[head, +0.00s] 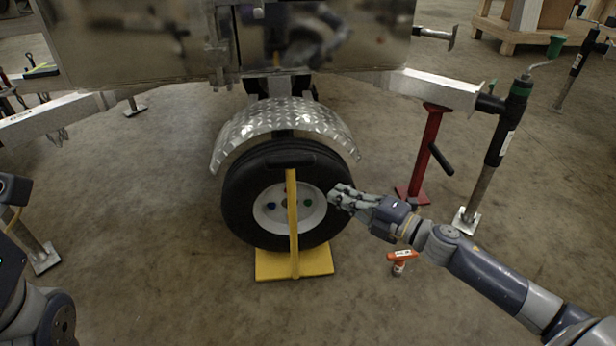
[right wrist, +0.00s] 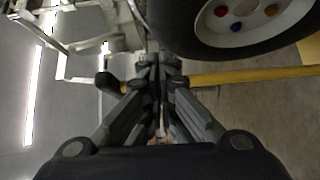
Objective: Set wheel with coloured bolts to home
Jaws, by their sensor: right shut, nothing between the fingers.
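The wheel (head: 240,215) has a black tyre and a white rim, and stands upright under a diamond-plate fender (head: 285,125). A blue bolt (head: 271,206) and a green bolt (head: 308,203) show on its hub in the head view. The right wrist view shows the tyre (right wrist: 190,38) at the top right with red (right wrist: 220,11), blue (right wrist: 236,27) and orange (right wrist: 271,9) bolts. My right gripper (head: 338,194) is shut and empty at the tyre's right side; I cannot tell whether it touches. Its closed fingers (right wrist: 160,68) point forward. My left gripper is out of view.
A yellow stand (head: 293,240) rises in front of the wheel and hides the hub's middle. An orange tool (head: 401,256) is on the floor below my right arm. A red jack stand (head: 430,140) and a green-topped jack (head: 505,130) stand right.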

